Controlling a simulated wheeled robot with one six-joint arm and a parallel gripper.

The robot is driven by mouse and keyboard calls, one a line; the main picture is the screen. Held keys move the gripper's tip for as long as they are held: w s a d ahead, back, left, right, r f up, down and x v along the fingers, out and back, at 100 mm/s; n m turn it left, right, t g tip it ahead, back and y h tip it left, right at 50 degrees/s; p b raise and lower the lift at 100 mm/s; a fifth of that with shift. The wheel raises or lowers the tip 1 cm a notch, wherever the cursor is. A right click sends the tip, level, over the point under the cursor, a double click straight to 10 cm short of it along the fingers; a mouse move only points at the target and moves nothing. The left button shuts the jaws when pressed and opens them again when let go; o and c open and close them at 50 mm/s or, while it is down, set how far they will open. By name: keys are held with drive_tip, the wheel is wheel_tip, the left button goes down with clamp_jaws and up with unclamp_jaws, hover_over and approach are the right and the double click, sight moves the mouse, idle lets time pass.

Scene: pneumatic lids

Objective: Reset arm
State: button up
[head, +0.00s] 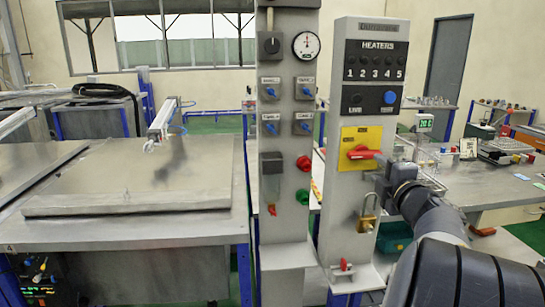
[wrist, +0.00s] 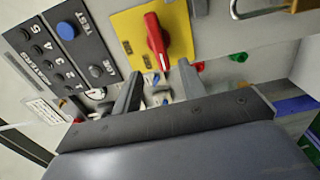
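My gripper (wrist: 158,68) is open in the wrist view, its two dark fingers apart. The red rotary switch (wrist: 155,42) on its yellow plate (wrist: 183,22) lies just beyond the fingertips, roughly in line with the gap. No contact shows. In the head view my arm comes in from the lower right. Its end is beside the heater panel (head: 342,205), close to the red switch (head: 363,153) on the yellow plate (head: 347,136). The fingers are small and partly hidden there.
A brass padlock (head: 367,224) hangs below the switch. A second column (head: 287,225) with a gauge (head: 306,45) and blue valves stands left of the panel. A metal table (head: 110,225) with a flat lid (head: 135,180) is at left. A cluttered workbench (head: 480,188) is at right.

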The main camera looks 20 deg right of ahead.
sight(364, 157)
drive_tip(key=p+x, duration=0.1)
drive_tip(key=x, duration=0.9)
drive_tip(key=shift+s, duration=0.1)
drive_tip(key=shift+s+m+p, duration=0.1)
drive_tip(key=shift+m+p, duration=0.25)
drive_tip(key=shift+m, duration=0.15)
